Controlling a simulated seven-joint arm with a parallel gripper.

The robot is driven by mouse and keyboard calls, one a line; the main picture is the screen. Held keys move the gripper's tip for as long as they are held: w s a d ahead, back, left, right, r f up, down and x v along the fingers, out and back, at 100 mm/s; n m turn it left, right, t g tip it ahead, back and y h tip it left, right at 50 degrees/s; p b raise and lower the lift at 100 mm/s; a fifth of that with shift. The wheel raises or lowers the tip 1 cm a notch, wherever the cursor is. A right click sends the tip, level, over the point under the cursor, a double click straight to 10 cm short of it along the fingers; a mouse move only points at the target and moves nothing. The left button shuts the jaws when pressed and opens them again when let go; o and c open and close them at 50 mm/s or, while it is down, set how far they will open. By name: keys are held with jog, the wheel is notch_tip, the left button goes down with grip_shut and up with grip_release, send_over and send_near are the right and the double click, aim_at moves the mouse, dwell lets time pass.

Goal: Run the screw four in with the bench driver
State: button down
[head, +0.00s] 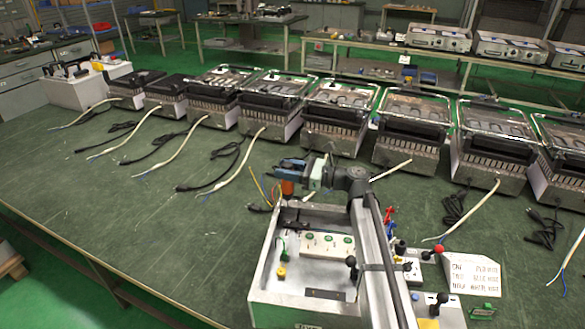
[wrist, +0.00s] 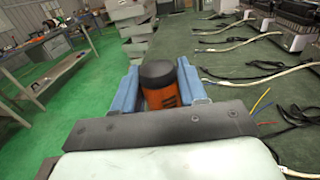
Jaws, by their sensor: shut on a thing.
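My gripper (head: 289,168) is above the left back part of a metal fixture box (head: 268,282). Its blue fingers are shut on the orange and black bench driver (head: 287,188). The wrist view shows the driver (wrist: 160,86) between the two fingers, black end toward the camera. The driver's tip is hidden in the wrist view and cannot be made out in the head view. A pale panel (head: 325,252) with several green-ringed spots lies in the box, below and right of the driver. I cannot tell which spot is screw four; the driver appears apart from the panel.
Several heating units (head: 333,118) stand in a row behind, with pale and black cords toward the front. Knobs and levers (head: 402,248) and a written card (head: 470,272) are right of the box. The green bench at left (head: 130,215) is mostly clear.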

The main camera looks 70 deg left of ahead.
aim_at(288, 187)
jog(key=shift+f, duration=0.2)
jog(key=shift+f, duration=2.35)
jog(key=shift+f, duration=0.85)
dwell(0.6)
jog(key=shift+r, duration=2.55)
